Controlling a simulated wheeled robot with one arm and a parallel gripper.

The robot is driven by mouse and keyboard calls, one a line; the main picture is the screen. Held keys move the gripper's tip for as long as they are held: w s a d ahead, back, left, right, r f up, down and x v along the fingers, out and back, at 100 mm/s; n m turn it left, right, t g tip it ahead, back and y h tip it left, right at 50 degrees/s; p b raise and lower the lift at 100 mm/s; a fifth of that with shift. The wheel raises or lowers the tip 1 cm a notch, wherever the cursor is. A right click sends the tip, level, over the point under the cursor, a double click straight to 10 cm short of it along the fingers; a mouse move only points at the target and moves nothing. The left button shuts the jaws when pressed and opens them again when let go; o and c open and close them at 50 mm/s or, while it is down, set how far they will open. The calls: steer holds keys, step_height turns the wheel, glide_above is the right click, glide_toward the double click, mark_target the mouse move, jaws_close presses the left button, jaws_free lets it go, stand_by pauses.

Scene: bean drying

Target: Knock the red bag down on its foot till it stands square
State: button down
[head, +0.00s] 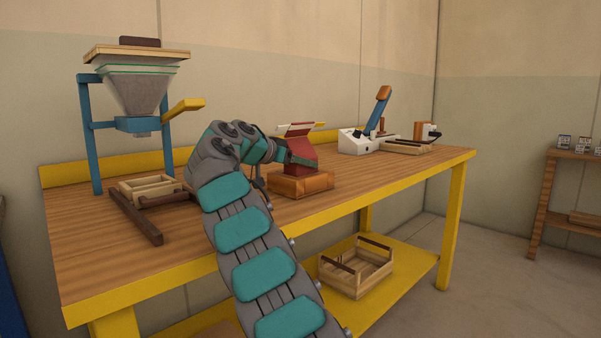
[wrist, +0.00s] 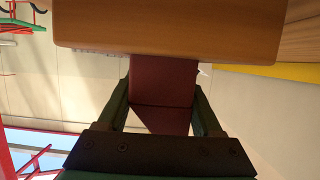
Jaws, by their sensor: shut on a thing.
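The red bag (head: 303,153) is at the middle of the bench, above a wooden block (head: 300,187). Its top flares out in pale-edged flaps. My gripper (head: 292,158) reaches it from the left and is shut on it. In the wrist view the bag (wrist: 160,95) sits between my two green fingers, and the wooden block (wrist: 165,28) fills the top of the picture. The bag's foot is at or just over the block; I cannot tell whether they touch. The bag looks about upright, slightly tilted at most.
A hopper on a blue stand (head: 135,90) with a yellow lever is at the left, a small wooden tray (head: 150,188) under it. A white device with a blue lever (head: 360,142) stands at the right. A crate (head: 355,270) sits on the lower shelf. The bench front right is clear.

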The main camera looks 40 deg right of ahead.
jaws_free()
steer(key=shift+r, duration=0.1)
steer(key=shift+a, duration=0.1)
steer(key=v, duration=1.1)
steer(key=shift+a+r, duration=0.2)
steer(key=shift+a, duration=0.2)
steer(key=shift+s, duration=0.2)
